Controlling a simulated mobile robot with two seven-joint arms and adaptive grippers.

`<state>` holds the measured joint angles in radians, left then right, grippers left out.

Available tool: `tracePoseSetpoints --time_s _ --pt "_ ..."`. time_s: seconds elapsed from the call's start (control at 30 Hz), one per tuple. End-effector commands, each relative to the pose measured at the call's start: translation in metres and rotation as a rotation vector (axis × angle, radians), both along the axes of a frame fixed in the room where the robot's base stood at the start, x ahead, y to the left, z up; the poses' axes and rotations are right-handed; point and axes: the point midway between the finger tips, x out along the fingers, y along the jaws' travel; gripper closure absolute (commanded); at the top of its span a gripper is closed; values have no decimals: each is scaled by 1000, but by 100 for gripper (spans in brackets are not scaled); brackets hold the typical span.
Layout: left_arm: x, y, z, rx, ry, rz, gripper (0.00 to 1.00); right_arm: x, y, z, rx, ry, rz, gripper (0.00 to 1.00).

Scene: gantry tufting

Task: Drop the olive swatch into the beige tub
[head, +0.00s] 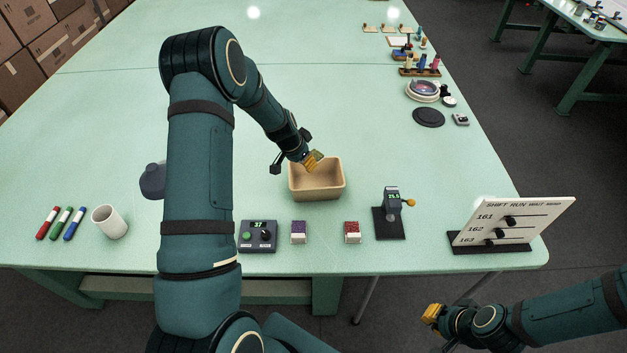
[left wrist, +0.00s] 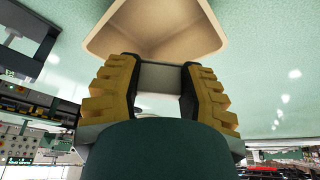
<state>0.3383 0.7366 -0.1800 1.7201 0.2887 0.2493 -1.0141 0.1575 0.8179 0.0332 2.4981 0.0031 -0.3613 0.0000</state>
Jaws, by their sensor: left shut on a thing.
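The beige tub (head: 318,190) is an open, empty-looking box near the middle of the table in the head view. Its inside also shows at the top of the left wrist view (left wrist: 155,20). My left gripper (head: 314,160) is over the tub's back left rim, tilted down toward its opening. It is shut on a small olive piece (head: 317,156), the swatch, which is mostly hidden by the yellow fingers. In the left wrist view the fingers (left wrist: 160,85) stand on either side of a pale grey face. My right gripper (head: 432,314) is off the table's front edge, with its jaw gap unclear.
A dial box (head: 258,236), a purple-topped block (head: 299,232), a red-topped block (head: 352,232) and a small dark gauge stand (head: 390,218) line the front. A white sign board (head: 510,222) stands at right, a mug (head: 110,222) at left. The table behind the tub is clear.

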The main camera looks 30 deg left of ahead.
Motion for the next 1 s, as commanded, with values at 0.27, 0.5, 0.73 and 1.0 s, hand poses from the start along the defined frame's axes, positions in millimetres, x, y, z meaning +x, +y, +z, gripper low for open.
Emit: tracePoseSetpoints --time_s 0.27,0.5,0.73,1.0 --pt "-1 0 -30 -2 1 2 80 1 1 -16 -2 0 0 100" --pt "0 -1 -52 -1 0 3 80 1 1 -27 -5 0 -1 100" --pt "0 -1 -55 -1 -1 2 80 1 1 -27 -5 0 -1 100" --pt "0 -1 -55 -1 0 2 28 1 1 -27 -5 0 -1 100"
